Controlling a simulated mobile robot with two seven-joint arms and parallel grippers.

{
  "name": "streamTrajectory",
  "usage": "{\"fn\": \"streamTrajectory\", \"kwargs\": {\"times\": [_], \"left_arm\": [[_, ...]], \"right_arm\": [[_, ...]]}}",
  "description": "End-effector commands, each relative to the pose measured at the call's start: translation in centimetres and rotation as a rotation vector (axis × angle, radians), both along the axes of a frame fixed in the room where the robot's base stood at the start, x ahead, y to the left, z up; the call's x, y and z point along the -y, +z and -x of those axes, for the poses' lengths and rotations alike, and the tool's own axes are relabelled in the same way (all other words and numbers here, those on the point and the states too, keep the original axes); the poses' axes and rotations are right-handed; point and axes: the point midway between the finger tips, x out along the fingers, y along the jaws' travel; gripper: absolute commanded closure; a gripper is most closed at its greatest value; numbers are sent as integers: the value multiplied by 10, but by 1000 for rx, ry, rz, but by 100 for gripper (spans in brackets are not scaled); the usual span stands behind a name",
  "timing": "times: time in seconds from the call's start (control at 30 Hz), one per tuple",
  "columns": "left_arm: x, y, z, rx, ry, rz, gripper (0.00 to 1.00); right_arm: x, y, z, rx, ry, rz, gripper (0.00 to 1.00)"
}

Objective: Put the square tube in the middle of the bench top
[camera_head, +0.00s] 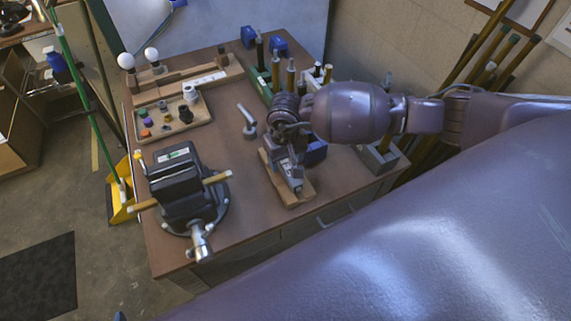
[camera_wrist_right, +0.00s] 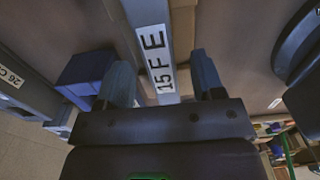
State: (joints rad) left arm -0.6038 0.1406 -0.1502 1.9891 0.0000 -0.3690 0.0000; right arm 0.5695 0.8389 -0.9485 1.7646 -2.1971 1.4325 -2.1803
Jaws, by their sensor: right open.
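A grey square tube (camera_wrist_right: 152,35) with a white label reading "15 F E" runs between the fingers of my right gripper (camera_wrist_right: 162,78) in the right wrist view. The fingers stand apart on either side of it, open. In the head view my right gripper (camera_head: 284,152) is over the right part of the brown bench top (camera_head: 240,185). Below it a grey piece, seemingly the tube (camera_head: 292,176), lies along a wooden block (camera_head: 300,196), partly hidden by the gripper. My left gripper is not in view.
A small bent metal piece (camera_head: 248,122) stands near the middle. A parts tray (camera_head: 202,112) is behind left. A blue box (camera_head: 316,153) and a grey holder (camera_head: 378,160) are right of the gripper.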

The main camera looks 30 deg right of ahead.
Motion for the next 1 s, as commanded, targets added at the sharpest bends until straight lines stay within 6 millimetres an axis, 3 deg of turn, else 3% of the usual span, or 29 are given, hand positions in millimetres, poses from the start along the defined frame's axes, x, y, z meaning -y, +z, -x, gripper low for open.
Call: {"fn": "streamTrajectory", "kwargs": {"times": [0.2, 0.47, 0.8, 0.87, 1.0], "left_arm": [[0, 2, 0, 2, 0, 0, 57], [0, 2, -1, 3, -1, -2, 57], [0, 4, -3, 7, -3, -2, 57], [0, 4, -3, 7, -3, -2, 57], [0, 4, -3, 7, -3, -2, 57]], "right_arm": [[-1, -20, 0, 1, 0, -1, 38], [0, -21, 0, 1, 0, -1, 40], [0, -21, 0, 1, 0, 0, 92], [0, -21, -1, 1, 0, -1, 98], [0, -21, -1, 1, 0, -1, 98]]}}
